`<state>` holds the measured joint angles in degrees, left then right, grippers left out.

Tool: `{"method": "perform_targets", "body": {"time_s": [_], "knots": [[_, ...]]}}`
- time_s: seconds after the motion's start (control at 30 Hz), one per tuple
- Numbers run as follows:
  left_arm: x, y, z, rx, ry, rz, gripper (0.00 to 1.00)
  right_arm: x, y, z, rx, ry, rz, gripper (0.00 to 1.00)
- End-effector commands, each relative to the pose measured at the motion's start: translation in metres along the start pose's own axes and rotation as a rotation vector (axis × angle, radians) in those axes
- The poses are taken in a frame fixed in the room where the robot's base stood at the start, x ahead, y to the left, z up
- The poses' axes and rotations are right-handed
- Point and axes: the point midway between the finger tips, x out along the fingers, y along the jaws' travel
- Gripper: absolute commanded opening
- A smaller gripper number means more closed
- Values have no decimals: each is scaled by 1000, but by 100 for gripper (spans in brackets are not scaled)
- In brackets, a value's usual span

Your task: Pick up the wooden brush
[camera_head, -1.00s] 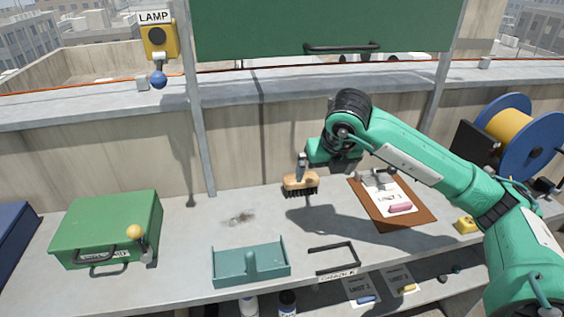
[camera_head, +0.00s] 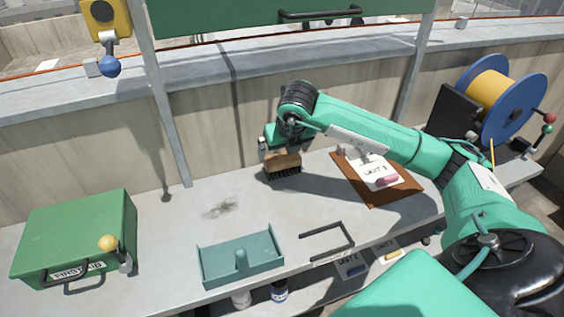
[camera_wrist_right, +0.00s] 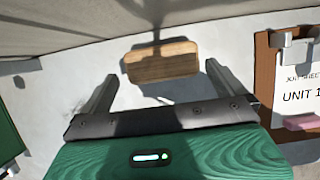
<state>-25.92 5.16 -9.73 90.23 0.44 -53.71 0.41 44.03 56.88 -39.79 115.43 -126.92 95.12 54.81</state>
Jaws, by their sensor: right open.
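The wooden brush (camera_head: 283,163) rests on the grey bench near the back wall, with its dark bristles down. In the right wrist view its wooden top (camera_wrist_right: 162,62) lies just ahead of the fingertips, roughly centred between them. My right gripper (camera_head: 272,148) is at the brush in the head view, partly hiding it. In the right wrist view the gripper (camera_wrist_right: 160,80) is open, with one finger on each side and nothing between them. Contact with the brush cannot be made out. My left gripper is not in view.
A clipboard (camera_head: 405,190) lies to the brush's right. A teal tray (camera_head: 212,268) and a black handle-shaped frame (camera_head: 349,236) lie at the bench's front. A green first-aid case (camera_head: 110,215) stands left. The bench around a dark smudge (camera_head: 221,208) is clear.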

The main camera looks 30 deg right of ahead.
Motion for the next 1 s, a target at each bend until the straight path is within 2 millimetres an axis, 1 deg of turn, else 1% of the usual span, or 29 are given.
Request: {"method": "perform_targets", "body": {"time_s": [0.07, 0.2, 0.33, 0.43, 0.63, 0.77, 0.8, 1.0], "knots": [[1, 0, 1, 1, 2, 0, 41, 7, 0, 0, 0, 3, -2, 100], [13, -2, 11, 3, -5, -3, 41, 29, -2, -1, 0, 4, -2, 100], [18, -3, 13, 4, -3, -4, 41, 45, -2, -1, 0, 2, -1, 100], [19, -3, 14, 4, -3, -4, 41, 51, -2, -1, 0, 1, -2, 100], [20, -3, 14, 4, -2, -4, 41, 51, -2, -1, 0, 0, -1, 100], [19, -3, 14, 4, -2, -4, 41, 51, -2, -1, 0, 0, -1, 74], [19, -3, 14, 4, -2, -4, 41, 51, -2, -1, 0, 0, -1, 71], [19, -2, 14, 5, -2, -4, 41, 50, -2, -1, 0, 0, -1, 71]]}}
